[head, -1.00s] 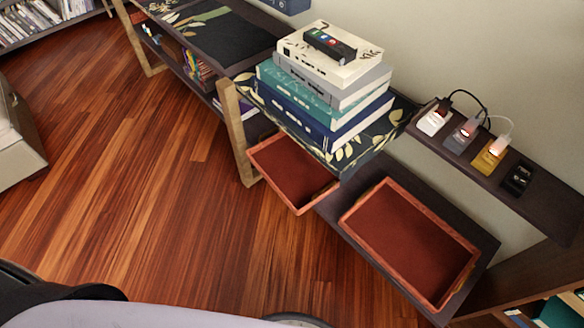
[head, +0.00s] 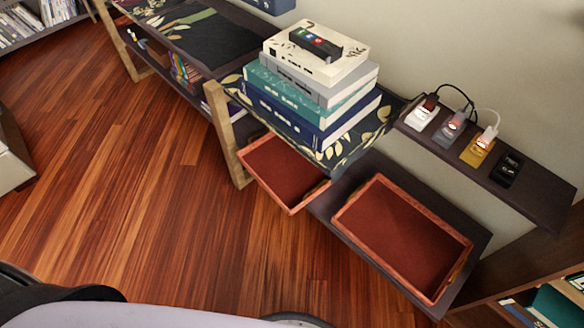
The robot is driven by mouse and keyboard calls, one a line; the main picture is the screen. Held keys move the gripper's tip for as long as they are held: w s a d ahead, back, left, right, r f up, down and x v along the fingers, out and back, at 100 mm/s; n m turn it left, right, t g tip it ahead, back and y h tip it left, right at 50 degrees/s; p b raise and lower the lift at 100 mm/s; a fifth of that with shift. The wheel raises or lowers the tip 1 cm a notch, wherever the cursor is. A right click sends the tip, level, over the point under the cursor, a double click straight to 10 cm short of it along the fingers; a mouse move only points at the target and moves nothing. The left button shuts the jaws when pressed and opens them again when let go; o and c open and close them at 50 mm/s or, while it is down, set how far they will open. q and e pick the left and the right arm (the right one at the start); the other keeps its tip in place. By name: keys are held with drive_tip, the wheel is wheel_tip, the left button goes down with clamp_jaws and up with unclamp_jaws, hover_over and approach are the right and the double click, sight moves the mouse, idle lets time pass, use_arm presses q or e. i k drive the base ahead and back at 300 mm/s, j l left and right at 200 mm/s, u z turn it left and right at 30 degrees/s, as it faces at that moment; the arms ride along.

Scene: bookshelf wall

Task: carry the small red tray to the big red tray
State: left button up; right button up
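Two red trays with raised orange-red rims show in the head view. The smaller-looking red tray (head: 285,172) is at the centre, partly hidden beneath the patterned shelf that bears the books, and its near corner sticks out over the floor. The bigger-looking red tray (head: 405,236) lies to its right on a low dark shelf (head: 352,180). Both trays look empty. Neither of my grippers is in view.
A stack of books (head: 315,85) with a small dark device on top stands on the patterned shelf (head: 365,140). A narrow dark shelf (head: 535,200) at right holds several small plugged-in devices. The wooden floor (head: 130,210) at left is clear.

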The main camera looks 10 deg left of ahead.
sight(398, 235)
drive_tip(key=i+j+z, duration=0.1)
drive_tip(key=j+z, duration=0.55)
drive_tip(key=z, duration=0.2)
drive_tip(key=j+z, duration=0.15)
drive_tip(key=j, duration=0.8)
drive_tip(key=j+z, duration=0.1)
drive_tip(key=j, duration=0.9)
drive_tip(key=k, duration=0.05)
